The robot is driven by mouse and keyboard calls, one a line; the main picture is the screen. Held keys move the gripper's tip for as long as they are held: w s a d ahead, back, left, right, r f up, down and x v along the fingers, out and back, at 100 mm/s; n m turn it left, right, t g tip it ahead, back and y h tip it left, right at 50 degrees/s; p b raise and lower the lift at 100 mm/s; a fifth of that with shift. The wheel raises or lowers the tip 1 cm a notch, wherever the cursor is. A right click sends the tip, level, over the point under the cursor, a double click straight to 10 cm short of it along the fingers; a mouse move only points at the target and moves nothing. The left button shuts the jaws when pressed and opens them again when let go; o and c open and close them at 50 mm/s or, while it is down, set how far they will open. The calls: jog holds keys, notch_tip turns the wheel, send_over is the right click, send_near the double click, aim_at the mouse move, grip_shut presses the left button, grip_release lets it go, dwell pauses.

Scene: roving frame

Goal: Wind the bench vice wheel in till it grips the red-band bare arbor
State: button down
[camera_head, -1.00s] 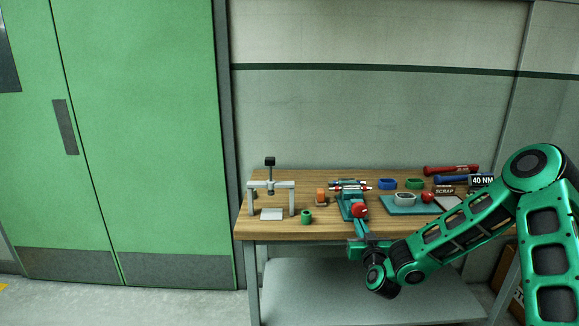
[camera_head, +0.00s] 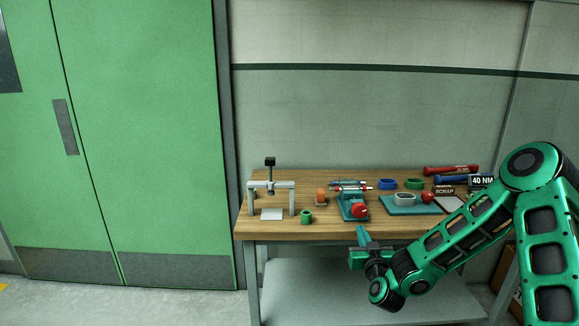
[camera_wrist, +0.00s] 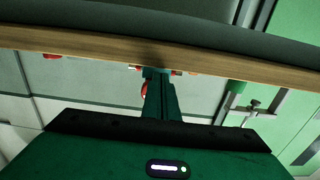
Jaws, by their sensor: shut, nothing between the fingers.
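The bench vice (camera_head: 352,196) is a teal block near the front middle of the bench. Its red wheel (camera_head: 359,210) faces the bench's front edge. A pale bar with red marks (camera_head: 358,187) lies across the top of the vice; it looks like the arbor, but I cannot tell whether the jaws touch it. My gripper (camera_head: 361,231) is shut and empty, its fingers pointing up just below the wheel and apart from it. In the wrist view my shut fingers (camera_wrist: 157,80) reach toward the bench edge, and part of the red wheel (camera_wrist: 144,89) shows beside them.
The wooden bench (camera_head: 325,228) holds a small press frame (camera_head: 271,187), a green cup (camera_head: 306,217) and an orange item (camera_head: 321,196) left of the vice. A teal tray (camera_head: 425,209) and a SCRAP sign (camera_head: 444,190) stand to the right.

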jog(key=shift+s, duration=1.3)
jog(key=s+d+r+g+h, duration=0.3)
jog(key=s+d+g, duration=1)
jog(key=s+d, duration=0.75)
jog(key=s+a+r+m+g+y, duration=0.1)
jog(key=s+r+m, duration=0.1)
jog(key=s, duration=0.6)
jog(key=s+a+r+m+g+y, duration=0.1)
jog(key=s+r+m+g, duration=0.1)
jog(key=s, duration=0.7)
jog(key=s+a+r+m+g+y, duration=0.1)
jog(key=s+r+m+g, duration=0.1)
jog(key=s, duration=0.7)
jog(key=shift+s+a+r, duration=0.2)
jog(key=shift+a+r, duration=0.2)
jog(key=shift+r, duration=0.05)
